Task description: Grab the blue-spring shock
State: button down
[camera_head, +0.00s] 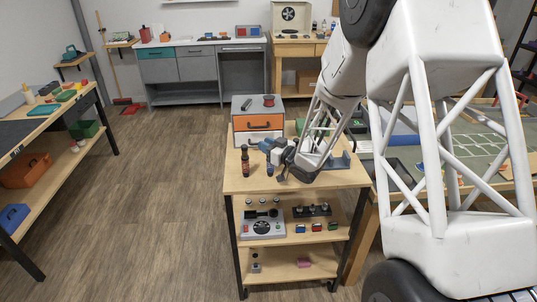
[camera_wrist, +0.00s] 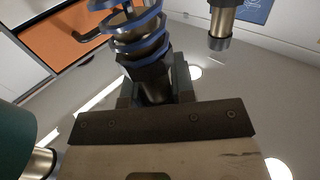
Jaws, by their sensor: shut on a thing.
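The blue-spring shock (camera_wrist: 143,45) shows large in the wrist view, with blue coils around a dark and metal shaft. Its lower end sits between the two dark fingers of my gripper (camera_wrist: 156,88), which are shut on it. In the head view my gripper (camera_head: 285,160) is low over the top of the small wooden workbench (camera_head: 240,184). The shock is hard to make out there, among small dark and blue parts near the fingers.
A dark bottle-like item with a red band (camera_head: 245,161) stands left of my gripper. A grey cabinet with an orange drawer (camera_head: 258,122) stands behind it. A dark and metal cylinder (camera_wrist: 222,25) shows in the wrist view. The floor left of the bench is clear.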

jog(key=shift+r, duration=0.15)
jog(key=r, duration=0.3)
jog(key=shift+s+r, duration=0.2)
jog(key=s+d+r, duration=0.1)
jog(key=s+d, duration=0.1)
jog(key=s, duration=1.3)
jog(key=shift+s+d+r, duration=0.15)
jog(key=shift+s, duration=0.05)
jog(key=shift+d, duration=0.1)
